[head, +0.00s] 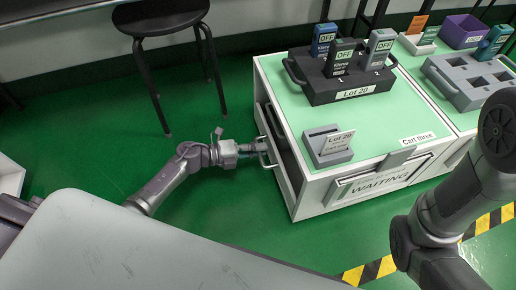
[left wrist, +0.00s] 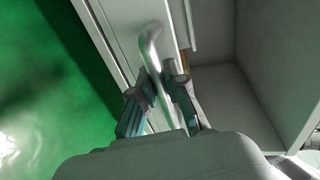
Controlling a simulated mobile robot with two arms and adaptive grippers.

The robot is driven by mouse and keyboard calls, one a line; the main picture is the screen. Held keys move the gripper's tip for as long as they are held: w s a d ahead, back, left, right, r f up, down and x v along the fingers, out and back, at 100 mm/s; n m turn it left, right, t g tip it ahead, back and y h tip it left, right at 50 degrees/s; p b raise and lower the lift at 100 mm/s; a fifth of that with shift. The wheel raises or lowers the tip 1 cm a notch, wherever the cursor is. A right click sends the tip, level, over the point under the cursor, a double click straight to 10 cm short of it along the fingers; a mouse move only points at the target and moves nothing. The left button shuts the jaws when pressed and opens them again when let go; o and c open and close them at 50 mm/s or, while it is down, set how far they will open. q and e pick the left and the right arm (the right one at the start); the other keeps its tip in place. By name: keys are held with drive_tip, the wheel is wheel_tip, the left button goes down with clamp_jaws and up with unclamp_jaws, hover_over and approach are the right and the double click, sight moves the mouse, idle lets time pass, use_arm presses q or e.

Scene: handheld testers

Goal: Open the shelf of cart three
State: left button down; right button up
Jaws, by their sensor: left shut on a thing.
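Cart three (head: 375,180) is a white cart with a green top and a "Cart three" label. On its left side the shelf's white front (head: 281,178) stands out from the body, with a dark gap behind it. My left gripper (head: 256,149) is at the metal handle of that front. In the left wrist view, my left gripper (left wrist: 174,78) is shut on the handle (left wrist: 152,43), one finger on each side of it. To the right of the front, a grey interior (left wrist: 235,95) shows. My right arm is at the right edge; its gripper is out of view.
On the cart stand a black "Lot 20" rack (head: 330,85) with handheld testers and a grey card holder (head: 325,150). A "WAITING" sign hangs on the cart's front. A black stool (head: 160,18) stands behind my left arm.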

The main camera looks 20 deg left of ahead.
use_arm(q)
drive_tip(key=shift+a, duration=0.15)
drive_tip(key=f+v, duration=0.2)
drive_tip(key=v, duration=0.9)
drive_tip(key=f+p+v, duration=0.1)
drive_tip(key=f+v, duration=0.1)
drive_tip(key=v, duration=1)
drive_tip(key=shift+s+a+f, duration=0.3)
drive_tip(key=shift+s+a, duration=0.1)
drive_tip(key=shift+a, duration=0.2)
drive_tip(key=c, duration=1.2)
unclamp_jaws()
drive_tip(key=v, duration=1.2)
drive_tip(key=shift+p, duration=0.3)
